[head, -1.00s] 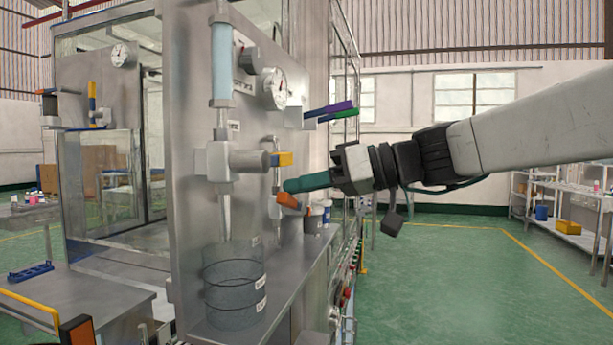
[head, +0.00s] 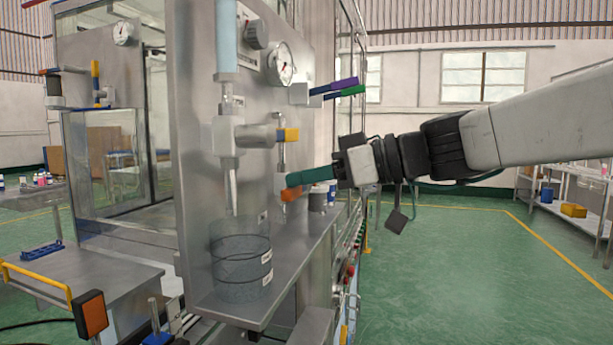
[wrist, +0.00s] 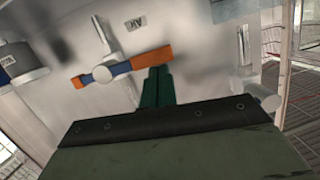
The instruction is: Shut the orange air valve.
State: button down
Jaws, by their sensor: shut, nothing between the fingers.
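The orange valve handle (head: 291,194) is on the steel panel's side face, below a yellow-tipped valve. In the wrist view it is a bar with an orange end (wrist: 152,60), a blue middle and another orange tip, across a round grey hub (wrist: 103,76). It lies tilted in that picture. My gripper (head: 290,180) has its teal fingers together, with nothing between them. The fingers are just above the handle in the head view and hide part of it. In the wrist view the fingertips (wrist: 157,72) meet the edge of the long orange end; I cannot tell whether they touch.
A purple handle (head: 342,84) and a green handle (head: 345,92) stick out above my gripper. A pressure gauge (head: 282,63) and the yellow-tipped valve (head: 290,135) are on the panel. A clear cylinder (head: 240,258) stands on the shelf below. Open floor lies to the right.

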jog(key=shift+r, duration=0.1)
jog(key=s+d+r, duration=0.2)
jog(key=d+r, duration=0.4)
jog(key=d, duration=0.3)
jog(key=shift+s+d, duration=0.15)
jog(key=shift+s, duration=0.25)
jog(key=shift+r, duration=0.1)
